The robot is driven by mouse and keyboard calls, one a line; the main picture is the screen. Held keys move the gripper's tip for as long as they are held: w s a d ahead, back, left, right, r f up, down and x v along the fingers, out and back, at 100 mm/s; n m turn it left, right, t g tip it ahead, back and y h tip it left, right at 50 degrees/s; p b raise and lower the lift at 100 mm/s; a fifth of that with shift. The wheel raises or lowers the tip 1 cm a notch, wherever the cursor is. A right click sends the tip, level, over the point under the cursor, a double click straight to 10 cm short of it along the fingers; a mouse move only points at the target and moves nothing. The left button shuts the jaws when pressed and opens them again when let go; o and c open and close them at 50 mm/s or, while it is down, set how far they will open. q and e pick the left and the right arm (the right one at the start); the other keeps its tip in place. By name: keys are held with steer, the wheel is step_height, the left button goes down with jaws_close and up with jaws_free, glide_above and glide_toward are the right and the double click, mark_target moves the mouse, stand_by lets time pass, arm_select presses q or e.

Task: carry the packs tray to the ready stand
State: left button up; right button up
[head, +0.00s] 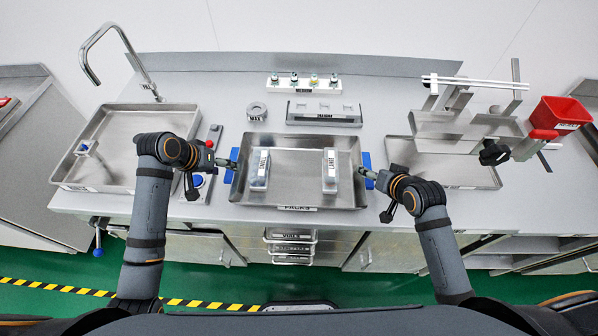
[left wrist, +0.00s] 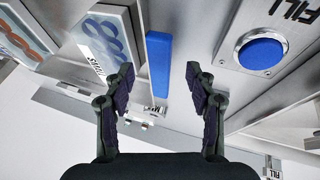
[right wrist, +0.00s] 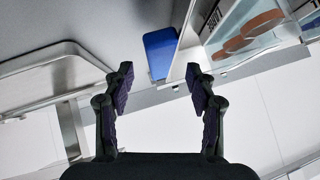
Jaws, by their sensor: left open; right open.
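The packs tray (head: 300,200) is a shallow metal tray labelled PACKS in the middle of the counter, with a blue handle on each side. Two clear packs, a left one (head: 260,169) and a right one (head: 330,170), lie in it. My left gripper (head: 230,164) is open beside the left handle (left wrist: 158,65), which shows ahead between its fingers. My right gripper (head: 366,174) is open beside the right handle (right wrist: 160,53), also ahead between its fingers. Neither gripper clearly touches a handle. I cannot tell which thing is the ready stand; labels are too small.
A metal basin (head: 115,125) with a tap is on the left. A blue button (left wrist: 262,53) marked FILL sits beside the left handle. Behind the tray are a vial rack (head: 304,84) and a slotted metal block (head: 323,113). Right are a metal rig (head: 460,125) and a red bin (head: 558,113).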

mark_target(229, 171)
arm_select(q)
steer(key=x, duration=0.5)
steer(key=shift+w+d+f, duration=0.1)
steer(key=shift+d+f, duration=0.05)
steer(key=shift+f, duration=0.2)
arm_select(e)
steer(key=x, duration=0.5)
steer(key=shift+w+f, duration=0.2)
steer(key=shift+w, duration=0.05)
steer(key=shift+c, duration=0.2)
arm_select(q)
jaws_close()
arm_select(e)
jaws_close()
